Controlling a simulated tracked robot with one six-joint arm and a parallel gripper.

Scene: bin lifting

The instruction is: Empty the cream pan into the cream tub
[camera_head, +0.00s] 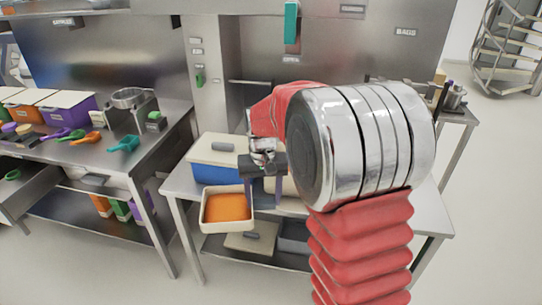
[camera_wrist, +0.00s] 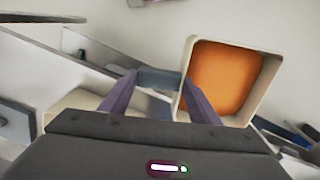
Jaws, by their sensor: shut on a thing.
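The cream pan (camera_head: 228,229) is square and holds an orange mass. It hangs at the front left edge of the middle table, roughly level. It also shows in the wrist view (camera_wrist: 269,76), with a grey handle (camera_wrist: 158,80) on its side. My gripper (camera_head: 264,198) is shut on that handle with its purple fingers, seen in the wrist view (camera_wrist: 160,82). A cream container (camera_head: 290,187), perhaps the cream tub, shows only in part behind my gripper; its inside is hidden.
A blue tub (camera_head: 220,172) with a cream lid stands behind the pan on the steel table (camera_head: 180,185). A shelf below bears a lidded container (camera_head: 250,242). The left bench (camera_head: 90,150) carries scoops and coloured tubs. Floor is clear between bench and table.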

